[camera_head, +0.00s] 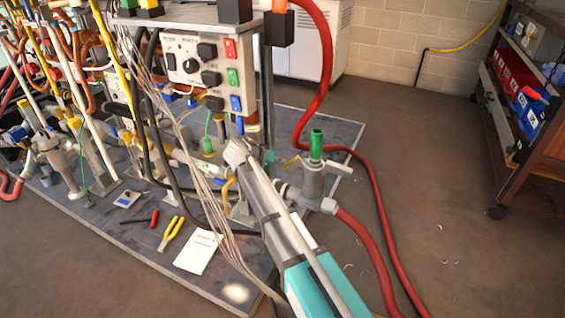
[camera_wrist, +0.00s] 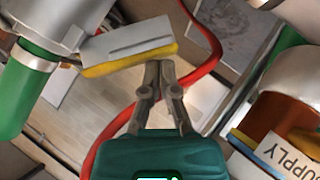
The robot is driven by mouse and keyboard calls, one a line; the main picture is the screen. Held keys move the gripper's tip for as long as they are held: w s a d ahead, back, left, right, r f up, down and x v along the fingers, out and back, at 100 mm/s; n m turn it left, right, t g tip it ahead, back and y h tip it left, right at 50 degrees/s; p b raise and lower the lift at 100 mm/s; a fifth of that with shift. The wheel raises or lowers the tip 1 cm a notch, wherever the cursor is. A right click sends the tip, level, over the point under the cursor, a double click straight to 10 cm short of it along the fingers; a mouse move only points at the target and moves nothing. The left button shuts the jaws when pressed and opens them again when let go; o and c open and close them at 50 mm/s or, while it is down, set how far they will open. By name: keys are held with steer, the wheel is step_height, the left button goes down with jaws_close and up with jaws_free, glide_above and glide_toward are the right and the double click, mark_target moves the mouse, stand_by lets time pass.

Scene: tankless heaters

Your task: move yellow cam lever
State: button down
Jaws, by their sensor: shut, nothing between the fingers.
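A flat lever (camera_wrist: 130,48), grey on its face with a yellow lower edge, spans the upper middle of the wrist view. It joins a metal fitting beside a green cylinder (camera_wrist: 25,88). My gripper (camera_wrist: 160,64) is shut and empty, its fingertips at the lever's yellow edge near its right end. I cannot tell whether they touch it. My fingers are not clearly seen there.
A red hose (camera_head: 362,240) curves around the fitting; it also passes behind my fingers in the wrist view (camera_wrist: 205,65). A control box (camera_head: 207,68) and hanging grey wires (camera_head: 190,150) are close to the arm. Yellow pliers (camera_head: 171,233) lie on the base plate.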

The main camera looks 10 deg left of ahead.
steer(key=shift+r, duration=0.15)
steer(key=shift+r+p, duration=0.65)
steer(key=shift+p, duration=0.05)
steer(key=a+f+p+v, duration=0.1)
steer(key=p+v, duration=0.3)
steer(key=v, duration=0.6)
steer(key=shift+w, duration=0.2)
steer(key=shift+a+f, duration=0.1)
